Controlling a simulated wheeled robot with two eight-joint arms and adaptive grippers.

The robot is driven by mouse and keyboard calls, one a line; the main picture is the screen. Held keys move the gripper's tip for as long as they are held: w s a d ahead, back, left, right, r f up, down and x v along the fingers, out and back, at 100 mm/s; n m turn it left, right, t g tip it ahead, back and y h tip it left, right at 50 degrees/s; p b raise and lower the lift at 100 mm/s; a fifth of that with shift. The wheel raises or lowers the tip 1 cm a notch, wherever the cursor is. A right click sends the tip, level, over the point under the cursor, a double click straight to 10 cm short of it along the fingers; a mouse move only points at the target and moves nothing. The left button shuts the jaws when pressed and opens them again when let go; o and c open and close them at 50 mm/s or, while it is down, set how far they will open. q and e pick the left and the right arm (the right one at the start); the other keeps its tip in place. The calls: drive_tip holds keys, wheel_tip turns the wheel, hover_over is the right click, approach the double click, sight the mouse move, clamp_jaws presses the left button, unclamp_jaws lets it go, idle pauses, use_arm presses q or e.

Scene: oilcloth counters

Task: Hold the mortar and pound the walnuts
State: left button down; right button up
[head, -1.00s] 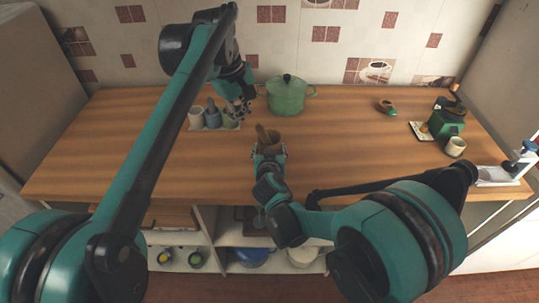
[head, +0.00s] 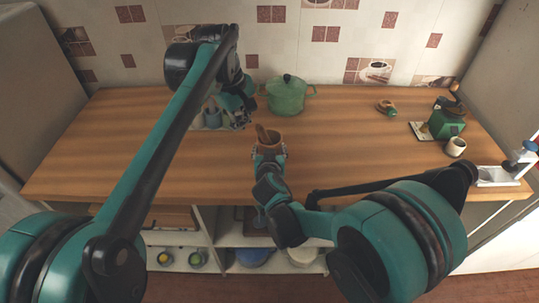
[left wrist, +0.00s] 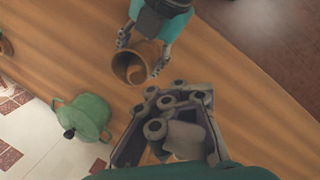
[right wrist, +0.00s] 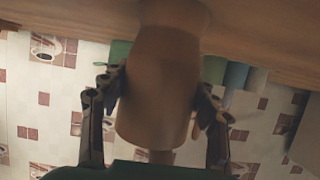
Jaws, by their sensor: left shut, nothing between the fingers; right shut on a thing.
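The brown mortar (head: 271,145) stands on the wooden counter, with a brown pestle (head: 261,133) leaning to the left in it. My right gripper (right wrist: 157,100) is shut on the mortar, one finger on each side; the mortar (right wrist: 160,75) fills the middle of the right wrist view. In the left wrist view, the mortar's open mouth (left wrist: 134,62) shows between the right fingers. My left gripper (head: 241,122) is shut and empty, behind and left of the mortar, apart from it. Its closed fingers (left wrist: 172,103) show in the left wrist view. No walnuts can be made out.
A green lidded pot (head: 287,96) stands behind the mortar. Small containers (head: 211,117) at the back left are partly hidden by my left gripper. At the right are a green grinder (head: 446,121) and a pale cup (head: 456,147).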

use_arm(q)
drive_tip(key=shift+f, duration=0.35)
drive_tip(key=shift+r, duration=0.1)
idle(0.4)
drive_tip(key=shift+v, duration=0.9)
drive_tip(key=shift+w+d+r, duration=0.1)
drive_tip(key=shift+d+r, duration=0.05)
drive_tip(key=shift+d, duration=0.05)
drive_tip(key=v, duration=0.2)
drive_tip(key=shift+r, duration=0.3)
drive_tip(key=shift+f, duration=0.1)
drive_tip(key=shift+s+a+x, duration=0.1)
drive_tip(key=shift+a+x, duration=0.1)
drive_tip(key=shift+x, duration=0.75)
drive_tip(key=shift+s+a+x, duration=0.1)
drive_tip(key=shift+a+x, duration=0.1)
drive_tip(key=shift+x, duration=0.8)
drive_tip(key=shift+f, duration=0.25)
